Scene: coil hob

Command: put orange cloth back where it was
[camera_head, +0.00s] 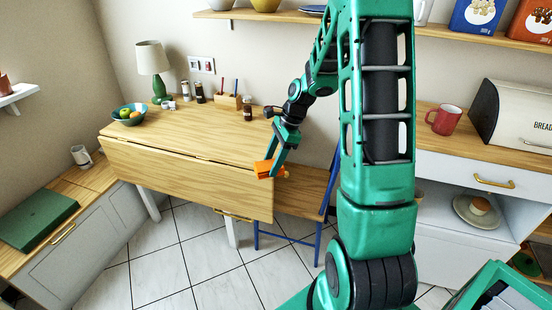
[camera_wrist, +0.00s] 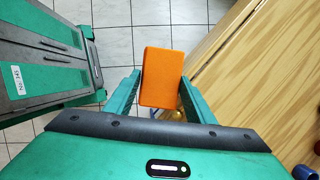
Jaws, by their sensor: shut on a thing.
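The orange cloth (camera_wrist: 162,78) shows as a folded orange block between my two fingers in the wrist view. In the head view the orange cloth (camera_head: 264,169) is at the near right corner of the wooden drop-leaf table (camera_head: 190,130). My gripper (camera_head: 272,172) is shut on the cloth and points down there. The wrist view shows my gripper (camera_wrist: 158,95) with a finger on each side of it, tile floor beyond and the wooden table (camera_wrist: 250,75) to the right. I cannot tell whether the cloth touches the table.
A wooden chair (camera_head: 300,190) with blue legs stands right of the table. A fruit bowl (camera_head: 129,114), a lamp (camera_head: 153,65) and jars are along the table's back. A counter at right holds a red mug (camera_head: 444,120) and a bread bin (camera_head: 515,115). The table's middle is clear.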

